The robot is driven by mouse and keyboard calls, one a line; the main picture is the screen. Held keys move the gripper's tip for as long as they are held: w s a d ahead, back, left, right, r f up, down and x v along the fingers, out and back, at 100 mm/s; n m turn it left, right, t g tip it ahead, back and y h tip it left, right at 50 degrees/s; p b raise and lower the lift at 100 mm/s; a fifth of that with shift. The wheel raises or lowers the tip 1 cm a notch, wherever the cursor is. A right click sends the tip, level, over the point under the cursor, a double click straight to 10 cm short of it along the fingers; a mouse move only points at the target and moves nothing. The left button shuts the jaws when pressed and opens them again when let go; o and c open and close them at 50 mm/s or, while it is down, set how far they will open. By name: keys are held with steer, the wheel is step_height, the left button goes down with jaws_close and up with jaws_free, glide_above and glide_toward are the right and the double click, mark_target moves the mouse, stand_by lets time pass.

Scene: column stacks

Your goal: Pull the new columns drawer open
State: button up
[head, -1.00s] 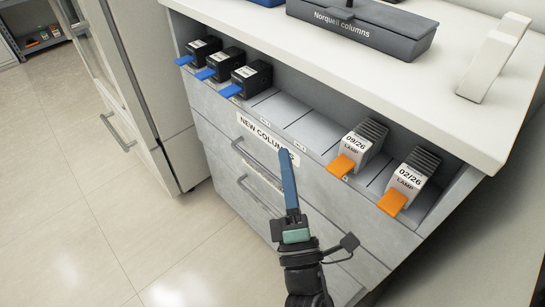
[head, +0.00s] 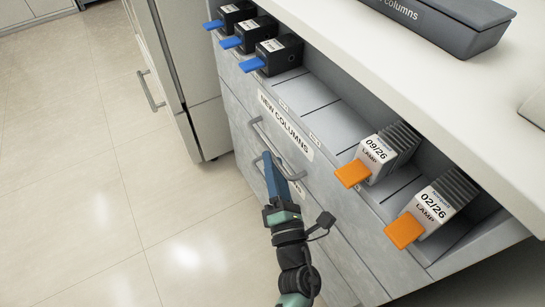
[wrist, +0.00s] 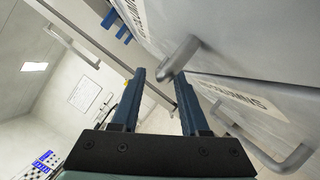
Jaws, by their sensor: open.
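The new columns drawer (head: 240,108) is the upper grey drawer front, with a white "NEW COLUMNS" label (head: 286,126). Its front looks flush with the cabinet, so it is shut. Its grey bar handle (head: 257,130) sits just below the label, partly hidden by my gripper. My gripper (head: 270,164) is open and empty, its blue fingers reaching up to the handle in the head view. In the wrist view my fingertips (wrist: 163,84) are close to the handle's end (wrist: 181,57). I cannot tell whether the bar lies between the fingers or touches them.
A lower drawer's handle (wrist: 290,158) shows in the wrist view. Above the drawer, an open shelf holds black boxes with blue tabs (head: 278,54) and grey boxes with orange tabs (head: 387,150). A grey tray (head: 440,22) stands on top. The floor (head: 100,200) at left is clear.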

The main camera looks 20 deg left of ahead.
steer(key=shift+x, duration=1.3)
jaws_close()
steer(key=shift+d, duration=0.1)
stand_by(0.4)
